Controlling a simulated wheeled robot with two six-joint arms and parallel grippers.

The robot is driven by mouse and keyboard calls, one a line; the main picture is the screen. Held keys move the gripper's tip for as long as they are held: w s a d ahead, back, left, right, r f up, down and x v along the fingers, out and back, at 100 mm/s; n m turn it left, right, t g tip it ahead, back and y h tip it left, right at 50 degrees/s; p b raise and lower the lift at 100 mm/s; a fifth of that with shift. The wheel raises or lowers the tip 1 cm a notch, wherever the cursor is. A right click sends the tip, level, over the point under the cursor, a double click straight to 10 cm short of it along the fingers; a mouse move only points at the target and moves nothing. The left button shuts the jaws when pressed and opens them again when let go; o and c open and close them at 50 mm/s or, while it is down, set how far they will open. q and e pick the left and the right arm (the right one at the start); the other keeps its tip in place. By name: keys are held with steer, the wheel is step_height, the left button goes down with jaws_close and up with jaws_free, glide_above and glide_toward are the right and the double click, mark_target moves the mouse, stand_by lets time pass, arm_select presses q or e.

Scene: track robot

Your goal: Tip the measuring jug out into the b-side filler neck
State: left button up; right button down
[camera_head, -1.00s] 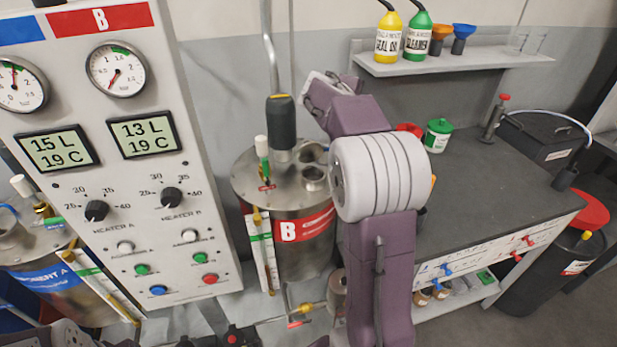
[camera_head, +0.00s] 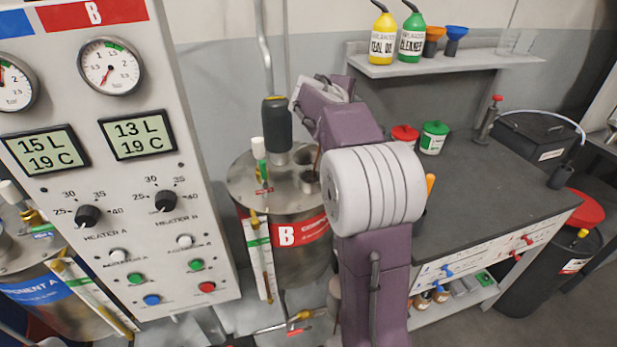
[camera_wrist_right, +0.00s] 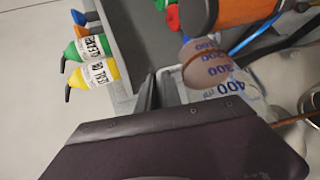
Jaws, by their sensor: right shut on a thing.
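The B tank (camera_head: 300,232), with a red B band, stands at the centre of the head view. Its filler neck (camera_head: 309,185) opens on the metal lid beside my right arm. A thin brown stream (camera_head: 317,160) comes down at the neck; it also shows in the right wrist view (camera_wrist_right: 296,118). The clear measuring jug (camera_wrist_right: 238,88), with blue numbers and brown liquid inside, is strongly tilted in the right wrist view. My right gripper (camera_wrist_right: 155,92) is shut on it; the grip is partly hidden. In the head view my arm hides the jug. My left gripper is out of view.
The control panel (camera_head: 120,215) stands close on the left. A dark motor (camera_head: 277,125) rises from the tank lid. The workbench (camera_head: 480,195) on the right carries red and green pots, and a shelf (camera_head: 450,62) above holds bottles and funnels.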

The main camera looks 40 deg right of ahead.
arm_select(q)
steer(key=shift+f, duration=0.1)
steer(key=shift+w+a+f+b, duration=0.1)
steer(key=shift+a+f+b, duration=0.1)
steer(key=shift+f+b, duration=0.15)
arm_select(e)
steer(key=shift+a+r, duration=0.2)
steer(key=shift+r, duration=0.05)
stand_by(0.5)
arm_select(q)
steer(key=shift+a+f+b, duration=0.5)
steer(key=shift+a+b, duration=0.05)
steer(key=shift+b, duration=0.1)
arm_select(e)
steer(key=shift+a+r+h, duration=0.15)
steer(key=shift+a+h, duration=0.15)
steer(key=shift+h, duration=0.1)
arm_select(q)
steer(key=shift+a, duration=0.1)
arm_select(e)
steer(key=shift+a, duration=0.1)
